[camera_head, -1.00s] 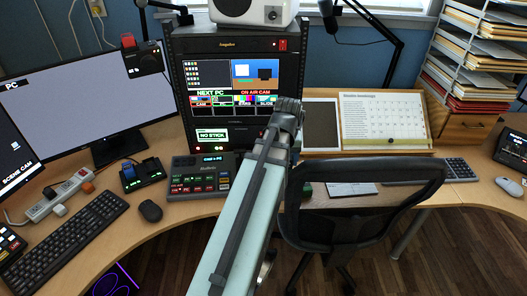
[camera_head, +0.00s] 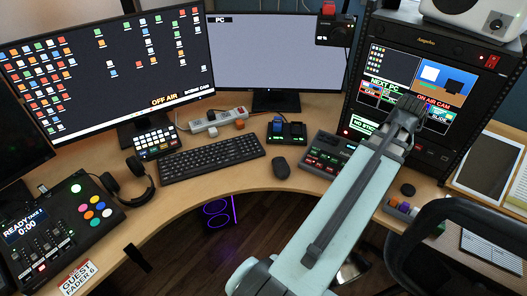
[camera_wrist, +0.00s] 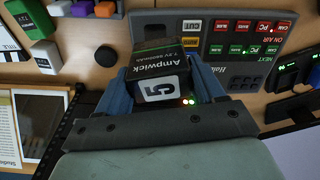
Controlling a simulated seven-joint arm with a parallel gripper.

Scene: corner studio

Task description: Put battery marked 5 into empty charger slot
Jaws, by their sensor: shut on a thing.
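The battery marked 5 (camera_wrist: 163,84) is a dark block with a white label, seen in the wrist view between the blue fingers of my gripper (camera_wrist: 160,95). My gripper is shut on it. In the head view my gripper (camera_head: 408,112) is in front of the rack's lower screen, and the battery cannot be made out there. The black charger (camera_head: 287,134) stands on the desk left of my gripper, apart from it. A blue-topped battery (camera_head: 277,123) stands in its left side. Its right side looks low and dark, with small green lights.
The switcher panel (camera_head: 328,156) lies between charger and gripper. A mouse (camera_head: 281,167), keyboard (camera_head: 212,158) and power strip (camera_head: 214,123) are left of it. The equipment rack (camera_head: 440,60) rises behind my gripper. Small coloured blocks (camera_head: 402,209) and a chair (camera_head: 455,240) are at the right.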

